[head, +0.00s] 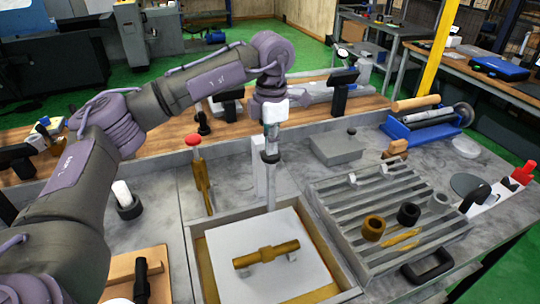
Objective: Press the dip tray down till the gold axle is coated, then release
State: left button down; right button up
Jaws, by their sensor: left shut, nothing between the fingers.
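The gold axle (266,253) lies across small supports on a pale square plate (225,240). The plate sits inside a shallow light-framed tray (197,232) at the front middle of the head view, with a gold-brown strip showing along its left inner side. My left gripper (270,158) is shut and points down above the tray's back edge. A thin pale upright post (271,190) stands directly below the fingertips; I cannot tell whether they touch it. The axle is clear of the gripper. My right gripper is not in view.
A slatted rack (345,225) with gold and dark rings is on the right. A blue cradle (425,125) is at the back right. A black-handled part (141,275) lies on a wooden board at front left.

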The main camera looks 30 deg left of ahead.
pick_arm(q)
jog(key=shift+f+b, duration=1)
jog(key=shift+f, duration=0.7)
jog(key=shift+s+f+b, duration=0.1)
jog(key=shift+f+b, duration=3.2)
jog(key=shift+f, duration=1.75)
jog(key=shift+r, duration=0.15)
jog(key=shift+r+p, duration=6.9)
jog(key=shift+r, duration=3.15)
